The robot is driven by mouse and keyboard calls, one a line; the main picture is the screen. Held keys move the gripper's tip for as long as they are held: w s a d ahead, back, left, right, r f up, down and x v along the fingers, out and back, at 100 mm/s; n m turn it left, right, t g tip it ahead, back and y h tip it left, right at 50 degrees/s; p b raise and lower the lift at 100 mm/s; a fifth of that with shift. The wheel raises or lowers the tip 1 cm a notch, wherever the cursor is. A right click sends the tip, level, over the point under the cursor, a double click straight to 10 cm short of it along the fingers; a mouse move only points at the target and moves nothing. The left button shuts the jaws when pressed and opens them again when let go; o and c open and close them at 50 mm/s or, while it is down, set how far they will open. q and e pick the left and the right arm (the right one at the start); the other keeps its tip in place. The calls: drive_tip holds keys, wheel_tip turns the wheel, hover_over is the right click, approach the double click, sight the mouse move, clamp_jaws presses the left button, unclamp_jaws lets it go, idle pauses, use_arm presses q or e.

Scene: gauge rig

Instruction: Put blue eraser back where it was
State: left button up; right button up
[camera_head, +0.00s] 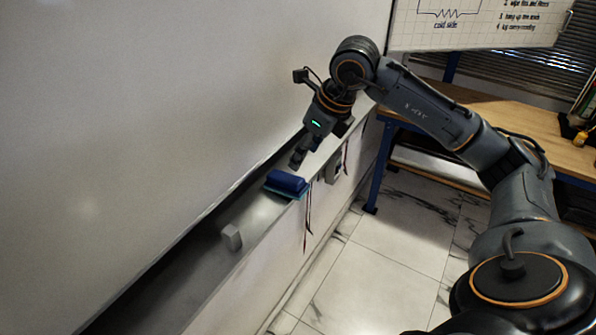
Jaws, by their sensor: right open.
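The blue eraser (286,183) lies on the ledge (262,215) that runs along the foot of the whiteboard (170,110). It has a dark blue top and a lighter teal underside. My right gripper (297,160) points down just above and behind the eraser, with a small gap seeming to show between them. It is open and holds nothing that I can see. My left gripper is not in view.
A small grey block (232,237) sits on the ledge nearer to me. Dark red cords (308,215) hang over the ledge's front. A wooden table (520,125) with blue legs stands at the right. The tiled floor (385,265) is clear.

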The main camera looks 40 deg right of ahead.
drive_tip(key=shift+b+v, duration=0.35)
drive_tip(key=shift+v, duration=1.8)
drive_tip(key=shift+f, duration=0.1)
